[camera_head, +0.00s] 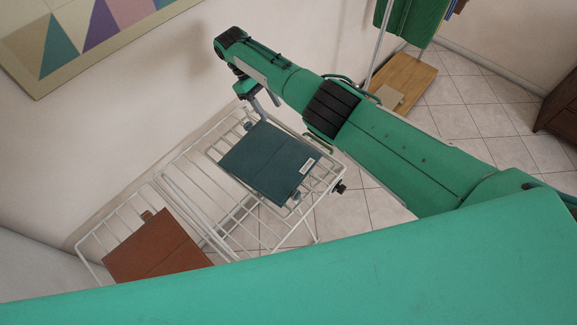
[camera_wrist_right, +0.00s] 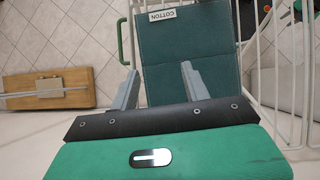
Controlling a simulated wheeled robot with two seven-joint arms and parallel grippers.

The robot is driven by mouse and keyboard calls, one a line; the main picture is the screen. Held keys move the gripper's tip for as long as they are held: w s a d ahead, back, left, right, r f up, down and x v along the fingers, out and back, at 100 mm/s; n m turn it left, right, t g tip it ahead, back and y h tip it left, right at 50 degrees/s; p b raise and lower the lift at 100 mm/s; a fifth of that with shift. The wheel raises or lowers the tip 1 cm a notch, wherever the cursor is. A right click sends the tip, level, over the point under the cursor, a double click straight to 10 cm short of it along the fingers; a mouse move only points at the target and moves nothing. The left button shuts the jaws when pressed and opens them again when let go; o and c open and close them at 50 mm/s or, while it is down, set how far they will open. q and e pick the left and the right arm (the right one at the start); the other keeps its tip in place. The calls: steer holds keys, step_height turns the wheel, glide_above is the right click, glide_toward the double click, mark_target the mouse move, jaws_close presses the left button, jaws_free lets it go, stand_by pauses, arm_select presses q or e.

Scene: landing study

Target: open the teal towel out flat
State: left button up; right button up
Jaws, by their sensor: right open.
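The teal towel (camera_head: 262,160) lies folded into a flat rectangle on the right part of a white wire rack (camera_head: 205,172). A white tag stands near its right edge; in the right wrist view the tag reads COTTON, and the towel (camera_wrist_right: 190,50) stretches out beyond my fingers. My right gripper (camera_head: 267,108) is at the towel's far edge, with its jaws apart. In the right wrist view its two fingers (camera_wrist_right: 160,85) overlap the near part of the towel, with nothing seen gripped. Whether they touch the cloth I cannot tell. My left gripper is in neither view.
A folded brown cloth (camera_head: 158,247) lies on the rack's lower left part. Bare bars lie between the two cloths. A wall stands close behind the rack. A wooden platform (camera_head: 409,84) with a green hanging cloth (camera_head: 412,18) is at the upper right. Tiled floor is open there.

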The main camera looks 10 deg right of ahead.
step_height(320, 180, up, 10)
steer(key=w+a+p, duration=0.1)
steer(key=p, duration=0.5)
steer(key=shift+w+r+p, duration=0.15)
steer(key=shift+r+p, duration=0.1)
steer(key=shift+p, duration=0.05)
steer(key=shift+a, duration=0.15)
stand_by(0.6)
